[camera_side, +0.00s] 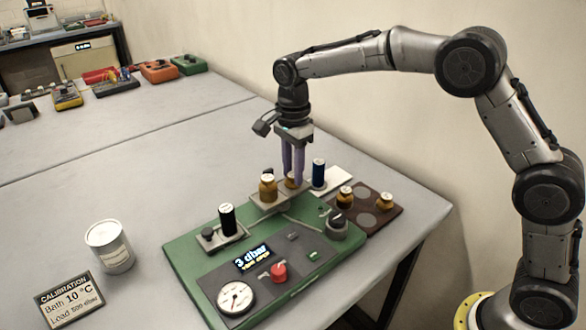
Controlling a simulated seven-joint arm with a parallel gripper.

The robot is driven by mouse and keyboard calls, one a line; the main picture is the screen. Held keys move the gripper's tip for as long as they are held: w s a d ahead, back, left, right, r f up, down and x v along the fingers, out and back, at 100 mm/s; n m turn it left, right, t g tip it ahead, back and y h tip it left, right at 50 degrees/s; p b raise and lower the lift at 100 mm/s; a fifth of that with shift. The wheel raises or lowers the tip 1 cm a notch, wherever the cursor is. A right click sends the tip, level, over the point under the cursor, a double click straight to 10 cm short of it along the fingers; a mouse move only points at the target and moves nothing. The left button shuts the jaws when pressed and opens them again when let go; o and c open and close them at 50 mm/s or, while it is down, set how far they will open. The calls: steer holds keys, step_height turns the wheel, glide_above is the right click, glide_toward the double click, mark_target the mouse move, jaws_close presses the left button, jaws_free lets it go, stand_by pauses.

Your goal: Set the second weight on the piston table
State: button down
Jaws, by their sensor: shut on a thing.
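My gripper (293,179) points straight down with its purple fingers shut on a brass weight with a pale top (291,183). The fingers partly hide this weight. Another brass weight (268,188) stands upright just left of it on a small grey plate (264,208) at the back of the green board; this plate looks like the piston table. The held weight is over or at the plate's right end; I cannot tell whether it touches. Two more brass weights, a left one (345,197) and a right one (385,202), stand on a brown tray (376,188) with bare grey round spots.
A blue cylinder (318,173) stands on a white plate close right of my fingers. The green board (181,254) carries a black cylinder (227,218), gauge (236,298), red knob (278,272) and display reading 3 dbar (252,258). A white can (109,247) and calibration sign (69,299) stand left.

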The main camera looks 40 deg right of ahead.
steer(key=shift+f, duration=0.1)
steer(key=c, duration=0.6)
jaws_free()
step_height(320, 180, up, 11)
steer(key=s+d+r+n+t, duration=0.2)
steer(key=s+d+r+n, duration=0.3)
steer(key=s, duration=0.4)
steer(key=s+d+f+n+t, duration=0.1)
steer(key=s+f+n, duration=0.1)
steer(key=s+n, duration=0.2)
steer(key=s+d+f+n+t, duration=0.1)
steer(key=s+d+f+n, duration=0.1)
steer(key=s, duration=0.9)
steer(key=s+d+f+n+t, duration=0.1)
steer(key=s+f+n, duration=0.3)
steer(key=s+n, duration=0.3)
steer(key=shift+s+d+f+t, duration=0.15)
steer(key=shift+s+d+t, duration=0.15)
steer(key=shift+s, duration=0.25)
